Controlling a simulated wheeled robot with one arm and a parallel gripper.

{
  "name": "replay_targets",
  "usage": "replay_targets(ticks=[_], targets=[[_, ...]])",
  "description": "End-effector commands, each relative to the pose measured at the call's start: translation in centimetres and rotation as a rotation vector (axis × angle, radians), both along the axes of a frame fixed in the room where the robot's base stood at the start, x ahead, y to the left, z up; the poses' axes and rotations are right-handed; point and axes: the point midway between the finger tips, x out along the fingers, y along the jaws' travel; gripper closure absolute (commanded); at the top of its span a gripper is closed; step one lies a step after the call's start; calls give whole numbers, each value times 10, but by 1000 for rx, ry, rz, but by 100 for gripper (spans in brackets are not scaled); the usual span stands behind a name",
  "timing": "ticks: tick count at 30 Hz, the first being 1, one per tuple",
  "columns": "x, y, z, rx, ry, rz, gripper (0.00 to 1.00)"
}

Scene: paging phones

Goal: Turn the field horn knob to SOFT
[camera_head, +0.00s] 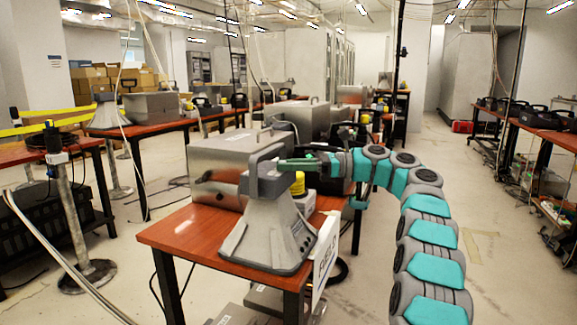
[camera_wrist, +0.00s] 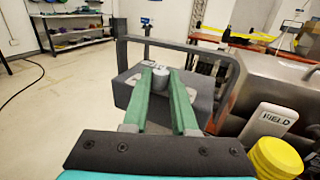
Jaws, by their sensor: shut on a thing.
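The field horn (camera_head: 262,238) is a grey device with a flared base and a carrying handle, standing on a red-brown table (camera_head: 180,232). In the wrist view its dark grey head (camera_wrist: 128,92) and handle frame (camera_wrist: 195,49) show. The knob (camera_wrist: 160,77) is a small light-grey cylinder on the head. My gripper (camera_wrist: 161,84) has its two green fingers on either side of the knob, shut on it. The gripper (camera_head: 284,163) reaches the horn's head from the right in the head view. I cannot read any SOFT marking.
A white FIELD sign (camera_head: 325,258) hangs at the table's front right corner; a FIELD plate (camera_wrist: 273,117) shows in the wrist view. A large metal case (camera_head: 222,160) stands behind the horn. A yellow part (camera_wrist: 276,158) is close at lower right. Floor right of my arm is open.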

Motion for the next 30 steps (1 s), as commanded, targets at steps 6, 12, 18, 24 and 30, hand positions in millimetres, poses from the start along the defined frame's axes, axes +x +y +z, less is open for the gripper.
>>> replay_targets(ticks=[6, 12, 18, 24, 30], targets=[[0, 1, -1, -2, 1, 5, 100], [0, 1, -1, -1, 1, 5, 100], [0, 1, -1, -1, 1, 4, 60], [0, 0, 0, 0, 0, 4, 44], [0, 0, 0, 0, 0, 4, 44]])
